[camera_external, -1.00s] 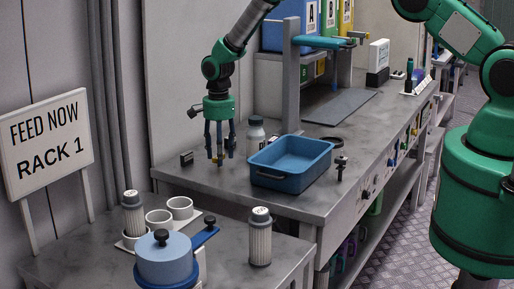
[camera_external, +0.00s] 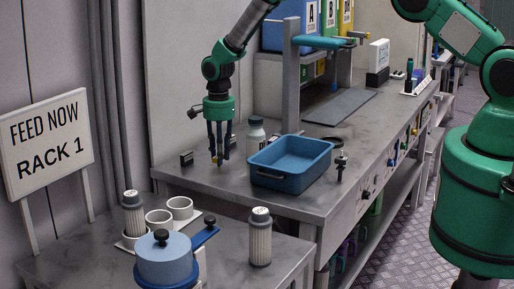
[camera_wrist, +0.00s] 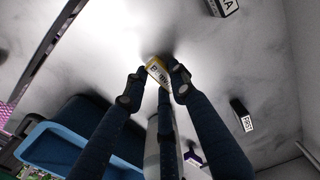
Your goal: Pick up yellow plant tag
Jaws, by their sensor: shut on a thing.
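My gripper (camera_external: 220,160) points down over the bench, left of the blue tray. Its dark fingers are shut on a small yellow plant tag (camera_wrist: 157,71), which shows between the fingertips in the wrist view. The tag has a pale face with dark print. In the external view the tag (camera_external: 215,160) is a small yellow spot at the fingertips, just above or touching the bench; I cannot tell which.
A small black block (camera_external: 187,158) stands to the left. The grey bench (camera_external: 300,206) is clear in front. A lower table (camera_external: 225,262) holds cups and shakers.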

